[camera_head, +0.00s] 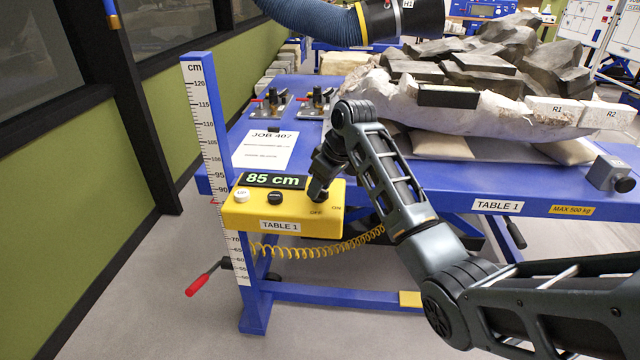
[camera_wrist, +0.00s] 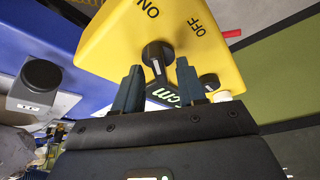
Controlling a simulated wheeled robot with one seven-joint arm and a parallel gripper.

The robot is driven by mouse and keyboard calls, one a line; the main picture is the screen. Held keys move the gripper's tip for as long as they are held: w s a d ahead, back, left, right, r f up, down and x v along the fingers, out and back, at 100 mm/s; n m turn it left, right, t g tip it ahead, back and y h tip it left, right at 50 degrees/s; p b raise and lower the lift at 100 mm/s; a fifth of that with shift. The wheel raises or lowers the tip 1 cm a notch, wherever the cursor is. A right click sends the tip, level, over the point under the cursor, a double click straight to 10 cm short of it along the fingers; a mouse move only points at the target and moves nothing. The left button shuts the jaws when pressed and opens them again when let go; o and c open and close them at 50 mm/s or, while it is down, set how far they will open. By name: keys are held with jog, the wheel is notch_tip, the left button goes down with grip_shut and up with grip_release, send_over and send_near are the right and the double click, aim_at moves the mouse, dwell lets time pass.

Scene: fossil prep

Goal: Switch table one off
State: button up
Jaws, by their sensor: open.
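The yellow control box (camera_head: 283,209) labelled TABLE 1 is mounted at the left front corner of the blue table 1 (camera_head: 455,190). Its display (camera_head: 273,180) reads 85 cm. My gripper (camera_head: 318,195) points down over the right part of the box, by the printed OFF and ON, and hides the switch there. In the wrist view a black rotary knob (camera_wrist: 157,52) shows on the yellow face, with ON and OFF printed beyond it. My open gripper (camera_wrist: 158,70) has one finger on each side of the knob. I cannot tell if they touch it, or which word its white mark indicates.
A white UP button (camera_head: 242,195) and a black button (camera_head: 274,197) sit left of my gripper. A height scale (camera_head: 207,130) rises at the left. A large plaster-jacketed fossil (camera_head: 470,125) lies on the table. A job sheet (camera_head: 265,150) lies behind the box.

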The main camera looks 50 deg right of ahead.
jog(key=shift+f, duration=0.15)
jog(key=shift+c, duration=0.3)
grip_shut()
dwell(0.3)
jog(key=m+h, duration=0.1)
jog(key=m, duration=0.2)
jog(key=m+h, duration=0.1)
jog(key=m, duration=0.2)
jog(key=shift+w+a, duration=0.1)
jog(key=shift+a, duration=0.1)
jog(key=m+h, duration=0.1)
jog(key=m, duration=0.2)
jog(key=m+g+h, duration=0.1)
jog(key=m, duration=0.1)
jog(key=shift+a+m+g, duration=0.1)
jog(key=shift+m+g, duration=0.2)
jog(key=shift+m, duration=0.1)
